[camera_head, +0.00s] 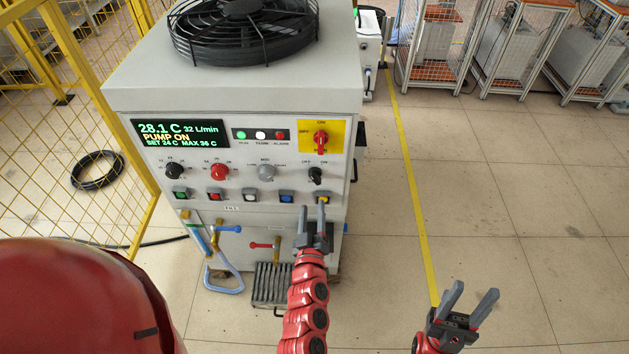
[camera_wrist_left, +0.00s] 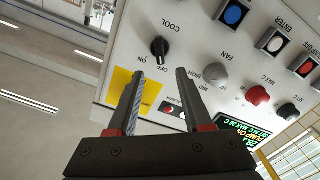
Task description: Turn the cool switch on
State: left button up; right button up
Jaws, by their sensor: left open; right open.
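The cool switch is a black rotary knob (camera_head: 315,175) at the right of the machine's front panel, with OFF and ON marks above it. In the left wrist view, the knob (camera_wrist_left: 160,47) stands beside the COOL label, just beyond my fingertips and roughly between them. I cannot tell which mark it points to. My left gripper (camera_head: 312,209) is open and empty, below the knob in the head view; its two fingers (camera_wrist_left: 160,72) are spread in the wrist view. They look apart from the knob. My right gripper (camera_head: 472,290) is open and empty over the floor.
The panel (camera_head: 342,191) also carries a display (camera_head: 182,132), a red rotary switch on yellow (camera_head: 320,139), a grey knob (camera_head: 266,172), a red knob (camera_head: 219,171) and several push buttons. A yellow fence (camera_head: 60,130) stands left.

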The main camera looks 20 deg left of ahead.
aim_at(313, 179)
pick_arm(q)
jog(key=p+x, duration=0.2)
jog(key=x, duration=0.7)
jog(key=shift+r, duration=0.15)
jog(key=shift+w+a, duration=0.15)
jog(key=shift+w, duration=0.2)
grip_shut()
